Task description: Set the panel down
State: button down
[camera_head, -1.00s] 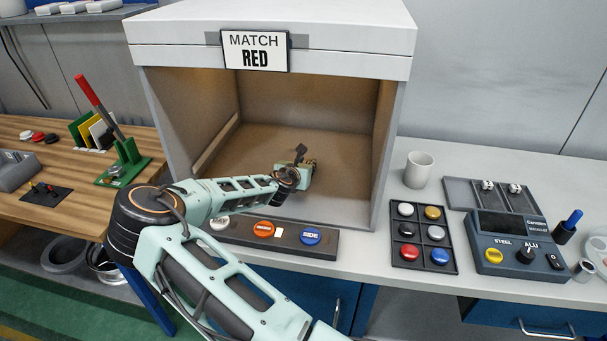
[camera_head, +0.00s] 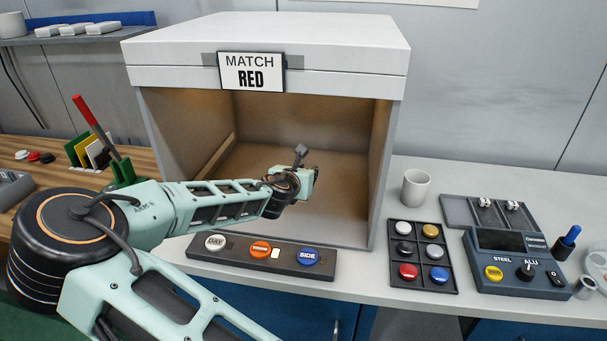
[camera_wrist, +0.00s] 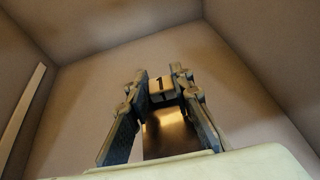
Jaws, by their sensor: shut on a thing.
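My gripper (camera_head: 306,176) reaches into the lit booth (camera_head: 265,34) whose sign (camera_head: 251,72) reads MATCH RED. In the wrist view my gripper (camera_wrist: 162,80) is shut on a panel (camera_wrist: 170,135), a shiny bronze-brown plate with a pale end marked "1" between the fingers. The booth's brown inside surfaces surround the fingers in that view. In the head view the wrist and gripper hide the panel, and I cannot tell whether it touches the booth floor (camera_head: 335,205).
A button bar (camera_head: 275,268) with DAY, an orange button and SIDE lies before the booth. To the right are a tray of coloured buttons (camera_head: 420,258), a white mug (camera_head: 415,188) and a meter (camera_head: 515,265). Booth walls stand on both sides of my arm.

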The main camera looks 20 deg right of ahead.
jog(key=s+r, duration=0.1)
jog(key=s+a, duration=0.1)
jog(key=s, duration=0.1)
jog(key=s+r, duration=0.1)
jog(key=s, duration=0.1)
jog(key=shift+a+r, duration=0.3)
jog(key=shift+a, duration=0.05)
jog(key=w+a+r+n+t+y+p, duration=0.1)
jog(key=a+r+n+y, duration=0.3)
jog(key=a, duration=0.4)
jog(key=w+a+r+n+t+y+p, duration=0.2)
jog(key=a+r+n+y+p, duration=0.1)
jog(key=a, duration=0.5)
notch_tip(320, 180, up, 2)
jog(key=shift+a+r+n+y+p, duration=0.1)
jog(key=shift+a+n+y+p, duration=0.25)
jog(key=shift+y+p, duration=0.4)
